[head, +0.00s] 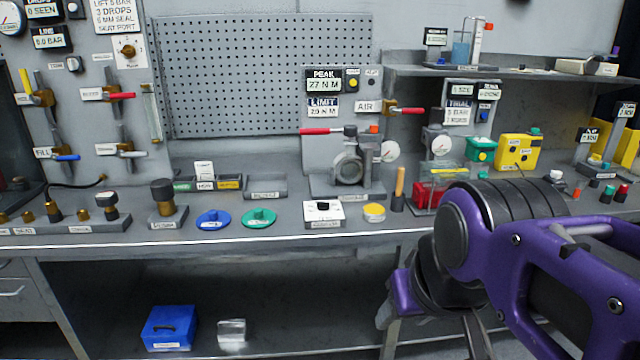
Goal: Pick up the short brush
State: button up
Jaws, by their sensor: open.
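A short upright tool with a light wooden handle (400,181) and a dark lower part stands on the grey bench, right of centre. It looks like the short brush, but its bristles cannot be made out. My gripper (434,335) hangs at the lower right, in front of the bench edge and below the bench top. Its jaws are apart with nothing seen between them. It is well apart from the brush, and my purple arm hides part of the bench to the right.
Left of the brush are a yellow round tin (374,211) and a white box (323,214). Behind it stands a valve with a gauge (348,168). A red container (430,194) is close on its right. A blue case (170,328) sits on the lower shelf.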

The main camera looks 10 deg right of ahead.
aim_at(400, 179)
jog(key=i+l, duration=0.35)
jog(key=i, duration=0.15)
jog(key=i+l, duration=0.4)
jog(key=i, duration=0.1)
